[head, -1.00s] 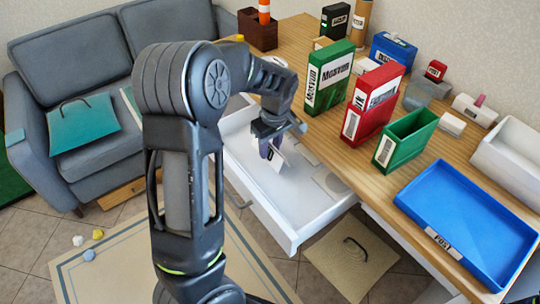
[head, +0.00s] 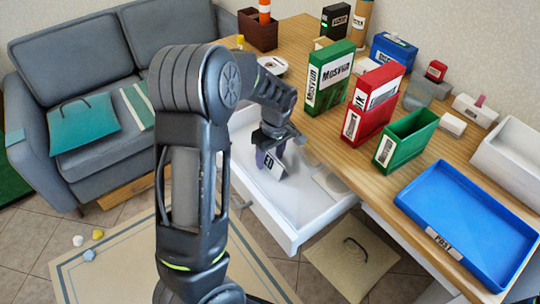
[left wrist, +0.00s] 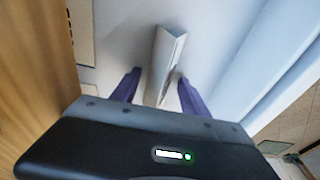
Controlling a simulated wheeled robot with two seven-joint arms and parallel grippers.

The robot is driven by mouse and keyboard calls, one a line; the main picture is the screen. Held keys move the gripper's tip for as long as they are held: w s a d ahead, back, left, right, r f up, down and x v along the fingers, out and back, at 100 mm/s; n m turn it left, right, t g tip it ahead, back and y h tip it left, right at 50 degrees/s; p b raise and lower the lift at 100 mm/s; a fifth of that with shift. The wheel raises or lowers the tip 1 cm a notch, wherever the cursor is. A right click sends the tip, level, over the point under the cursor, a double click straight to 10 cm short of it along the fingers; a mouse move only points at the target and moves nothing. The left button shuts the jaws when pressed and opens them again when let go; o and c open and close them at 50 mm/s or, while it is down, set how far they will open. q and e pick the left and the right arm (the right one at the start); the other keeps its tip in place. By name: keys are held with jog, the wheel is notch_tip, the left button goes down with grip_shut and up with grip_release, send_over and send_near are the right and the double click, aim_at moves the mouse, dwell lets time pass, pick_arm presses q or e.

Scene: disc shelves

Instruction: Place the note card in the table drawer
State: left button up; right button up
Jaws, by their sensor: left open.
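My left gripper (head: 272,158) is inside the drawer's opening, at the card. In the left wrist view, the purple fingers (left wrist: 156,92) are apart, with the card (left wrist: 165,62) between them and a gap on each side. The gripper hides part of the card in the head view. My right gripper is not in view.
The wooden table (head: 350,172) stands above the drawer at the right. It carries green and red box files (head: 370,105), a blue tray (head: 462,205) and a white bin (head: 510,155). Flat pale items (head: 330,182) lie in the drawer. A cushion (head: 350,255) lies on the floor below.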

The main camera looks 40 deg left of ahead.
aim_at(273, 155)
pick_arm(q)
jog(key=shift+r, duration=0.1)
jog(key=r, duration=0.4)
jog(key=d+r, duration=0.1)
jog(key=r, duration=0.6)
jog(key=shift+s+d+r+p, duration=0.3)
jog(key=shift+d+r, duration=0.05)
jog(key=shift+r, duration=0.05)
jog(key=shift+f, duration=0.1)
